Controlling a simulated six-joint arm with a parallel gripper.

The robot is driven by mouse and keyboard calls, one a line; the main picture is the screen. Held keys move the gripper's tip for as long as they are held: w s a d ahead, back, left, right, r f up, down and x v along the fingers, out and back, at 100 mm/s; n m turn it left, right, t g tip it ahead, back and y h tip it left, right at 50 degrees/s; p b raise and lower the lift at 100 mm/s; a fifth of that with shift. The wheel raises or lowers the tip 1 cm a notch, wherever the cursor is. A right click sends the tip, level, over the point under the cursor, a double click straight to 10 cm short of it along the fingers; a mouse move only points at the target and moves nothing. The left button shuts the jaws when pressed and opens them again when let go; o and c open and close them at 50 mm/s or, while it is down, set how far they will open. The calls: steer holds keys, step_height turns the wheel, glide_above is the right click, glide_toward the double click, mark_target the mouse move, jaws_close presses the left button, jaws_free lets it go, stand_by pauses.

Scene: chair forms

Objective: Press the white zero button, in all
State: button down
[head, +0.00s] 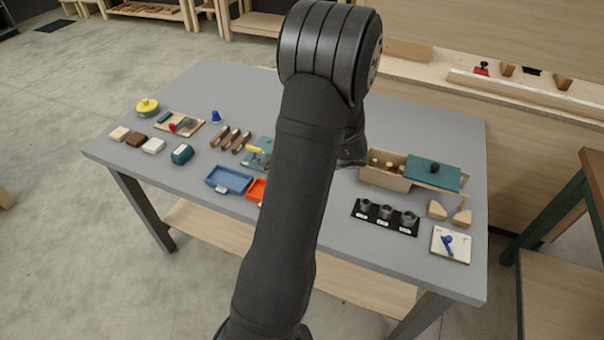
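I cannot make out a white zero button for certain at this size. A teal device with a yellow part (257,150) lies mid-table, partly hidden behind my arm. A small rounded teal object (182,154) stands on the left part of the table, and a white block (153,146) sits to its left. My arm rises across the middle of the head view and covers the centre of the table. A dark wrist part of mine shows just right of the arm, over the table. My gripper's fingers are hidden.
The grey table (440,120) also holds a blue tray (229,179), an orange tray (257,190), a black holder with three dark cups (386,216), a wooden box with a teal lid (433,172) and a white pad with a blue item (450,244). The back of the table is clear.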

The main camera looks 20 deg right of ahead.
steer(key=shift+f, duration=0.1)
stand_by(0.3)
steer(key=shift+f, duration=0.35)
steer(key=shift+f, duration=0.9)
stand_by(0.9)
stand_by(0.4)
steer(key=shift+r, duration=1.35)
steer(key=shift+r, duration=2.5)
steer(key=shift+f, duration=0.1)
